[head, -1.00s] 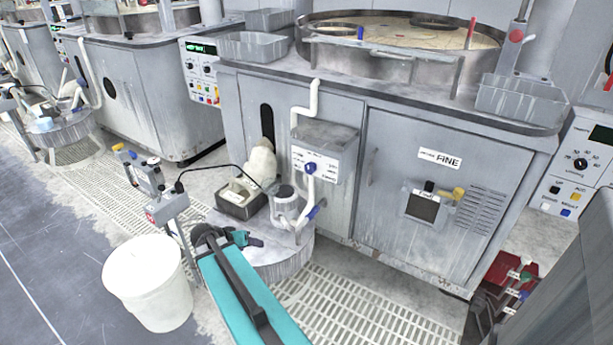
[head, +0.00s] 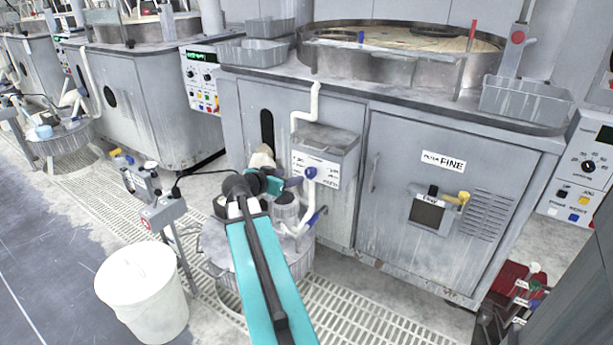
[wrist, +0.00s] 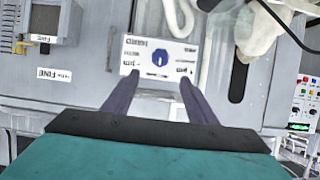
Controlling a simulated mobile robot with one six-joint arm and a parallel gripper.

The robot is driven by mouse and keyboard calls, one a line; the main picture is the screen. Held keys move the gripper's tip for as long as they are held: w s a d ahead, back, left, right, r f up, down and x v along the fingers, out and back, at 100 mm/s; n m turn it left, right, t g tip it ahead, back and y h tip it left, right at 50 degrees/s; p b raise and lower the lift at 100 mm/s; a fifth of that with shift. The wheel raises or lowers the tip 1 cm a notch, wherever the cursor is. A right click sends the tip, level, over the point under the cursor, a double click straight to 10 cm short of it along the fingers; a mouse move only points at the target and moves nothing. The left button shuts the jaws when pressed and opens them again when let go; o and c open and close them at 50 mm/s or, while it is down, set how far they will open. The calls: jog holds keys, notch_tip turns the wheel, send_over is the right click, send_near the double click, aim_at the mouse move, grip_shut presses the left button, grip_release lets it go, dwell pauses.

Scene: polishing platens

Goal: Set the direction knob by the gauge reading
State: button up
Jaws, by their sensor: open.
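The direction knob (head: 310,173) is a round blue knob on a white labelled plate on the front of the FINE machine. In the wrist view the knob (wrist: 160,58) shows upside down between and beyond the gripper's fingertips. My gripper (wrist: 158,75) is open and empty, apart from the knob. In the head view my gripper (head: 290,182) is just left of the plate, partly hidden by my arm. A small box with a dark window (head: 428,213) on the cabinet door may be the gauge; its reading is too small to tell.
A round drum-like stand (head: 215,245) with a metal cup (head: 286,208) is below the plate. A white pipe (head: 315,105) runs down beside the knob box. A white bucket (head: 143,290) and a post with a small box (head: 160,210) stand left.

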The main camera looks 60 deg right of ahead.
aim_at(309, 172)
jog(key=shift+d, duration=0.15)
jog(key=shift+x, duration=6.75)
jog(key=shift+f, duration=0.1)
